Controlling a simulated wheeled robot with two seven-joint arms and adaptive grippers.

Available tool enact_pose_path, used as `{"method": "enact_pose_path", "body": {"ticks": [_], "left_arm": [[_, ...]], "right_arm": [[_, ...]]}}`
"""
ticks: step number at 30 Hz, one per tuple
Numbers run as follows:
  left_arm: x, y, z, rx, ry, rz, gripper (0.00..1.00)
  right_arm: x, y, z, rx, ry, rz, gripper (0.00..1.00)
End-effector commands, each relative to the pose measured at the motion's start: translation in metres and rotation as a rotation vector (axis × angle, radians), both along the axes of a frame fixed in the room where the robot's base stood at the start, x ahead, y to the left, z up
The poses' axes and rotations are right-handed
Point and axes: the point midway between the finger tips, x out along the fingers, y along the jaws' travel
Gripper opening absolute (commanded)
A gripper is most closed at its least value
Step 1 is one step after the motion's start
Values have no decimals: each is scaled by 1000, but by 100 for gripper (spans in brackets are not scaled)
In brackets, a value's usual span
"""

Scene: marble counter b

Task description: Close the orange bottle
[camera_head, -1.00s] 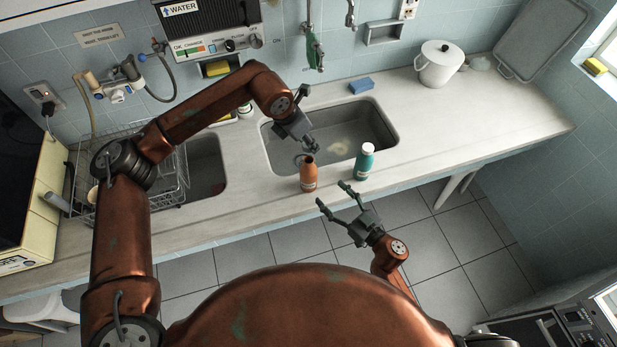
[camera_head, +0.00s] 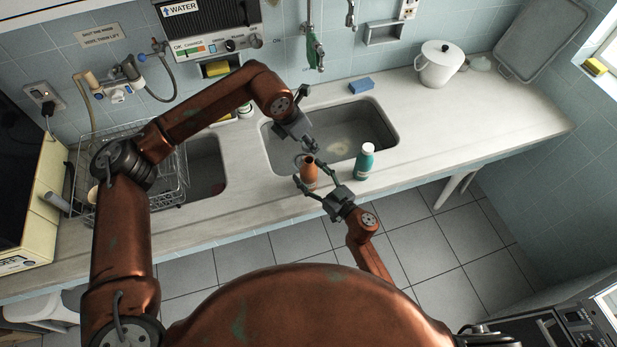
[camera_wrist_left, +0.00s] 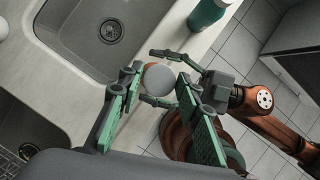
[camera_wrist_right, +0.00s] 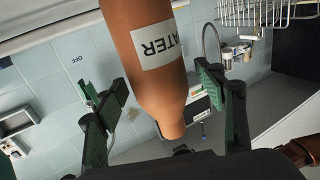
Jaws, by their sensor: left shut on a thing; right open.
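The orange bottle (camera_head: 309,175) stands upright at the counter's front edge, before the larger sink; its dark mouth is uncovered. In the right wrist view it appears inverted, with a white label (camera_wrist_right: 157,46). My left gripper (camera_head: 309,150), from above and behind the bottle, is shut on a pale round cap (camera_wrist_left: 159,79). The cap hides most of the bottle in the left wrist view. My right gripper (camera_head: 310,172) is open, its fingers on either side of the bottle; contact cannot be told.
A teal bottle (camera_head: 365,161) with a white cap stands close to the right. The larger sink (camera_head: 340,120) lies just behind. A blue sponge (camera_head: 361,85) and white lidded pot (camera_head: 439,64) are farther back.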

Motion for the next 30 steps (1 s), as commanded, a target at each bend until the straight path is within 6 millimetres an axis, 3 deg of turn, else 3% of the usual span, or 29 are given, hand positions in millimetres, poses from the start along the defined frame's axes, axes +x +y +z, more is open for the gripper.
{"method": "enact_pose_path", "body": {"ticks": [5,30], "left_arm": [[0,0,0,0,0,0,24],[0,0,0,0,0,0,24]], "right_arm": [[0,0,0,0,0,0,63],[0,-1,0,0,0,-1,5]]}}
